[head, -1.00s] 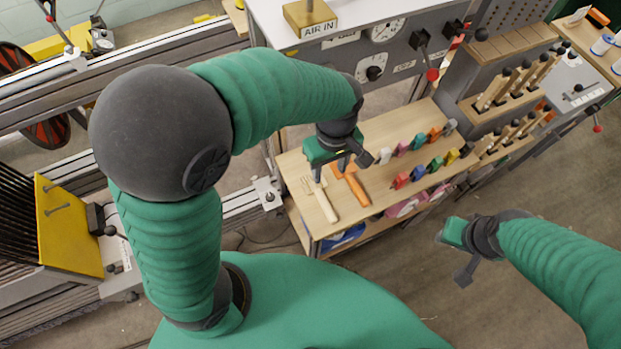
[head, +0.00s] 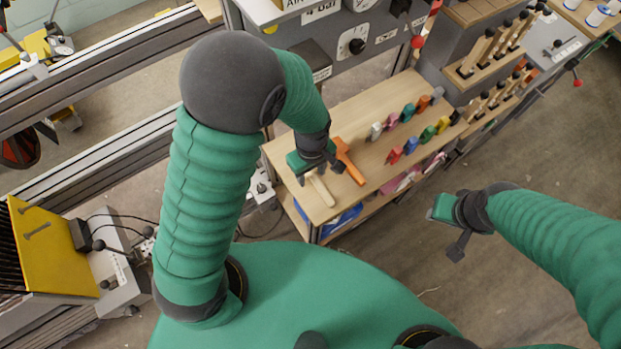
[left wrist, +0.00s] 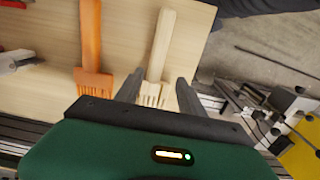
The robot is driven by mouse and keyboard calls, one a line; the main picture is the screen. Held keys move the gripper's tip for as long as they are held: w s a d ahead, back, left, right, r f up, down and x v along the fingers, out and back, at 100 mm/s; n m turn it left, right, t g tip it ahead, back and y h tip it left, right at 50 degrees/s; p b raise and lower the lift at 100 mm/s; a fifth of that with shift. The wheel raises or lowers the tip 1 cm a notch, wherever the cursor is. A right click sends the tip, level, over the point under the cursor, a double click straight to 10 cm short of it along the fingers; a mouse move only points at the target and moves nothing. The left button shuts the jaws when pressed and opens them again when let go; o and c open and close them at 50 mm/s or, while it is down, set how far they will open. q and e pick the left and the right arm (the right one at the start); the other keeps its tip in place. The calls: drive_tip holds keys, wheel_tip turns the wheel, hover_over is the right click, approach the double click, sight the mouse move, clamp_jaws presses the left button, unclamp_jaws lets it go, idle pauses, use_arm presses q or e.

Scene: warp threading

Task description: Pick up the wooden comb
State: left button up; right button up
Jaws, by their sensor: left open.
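The wooden comb (head: 321,190) is pale, with a long handle, and lies on the wooden bench top near its left end. In the left wrist view the comb (left wrist: 164,45) points its tines toward me. My left gripper (head: 317,172) is open over the tine end and hides it in the head view. In the left wrist view the fingers of the left gripper (left wrist: 158,90) stand on either side of the tines; I cannot tell whether they touch. My right gripper (head: 446,227) hangs over the floor right of the bench, away from the comb; its jaw opening is unclear.
An orange comb-like tool (head: 348,162) lies close to the right of the wooden comb. Several coloured pieces (head: 410,113) stand in rows farther right on the bench (head: 372,100). A grey control panel (head: 350,43) rises behind. A yellow-sided machine (head: 45,245) is at left.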

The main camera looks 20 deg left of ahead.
sight(320, 181)
use_arm(q)
drive_tip(key=shift+w+d+f, duration=0.15)
drive_tip(key=shift+d+f, duration=0.8)
drive_tip(key=shift+d, duration=0.35)
drive_tip(key=shift+r, duration=0.1)
drive_tip(key=shift+c, duration=1)
drive_tip(key=shift+a, duration=0.35)
drive_tip(key=shift+c, duration=1.3)
drive_tip(key=shift+a, duration=0.5)
clamp_jaws()
drive_tip(key=shift+d, duration=0.1)
use_arm(e)
drive_tip(key=shift+d+f, duration=0.3)
drive_tip(key=shift+d, duration=0.25)
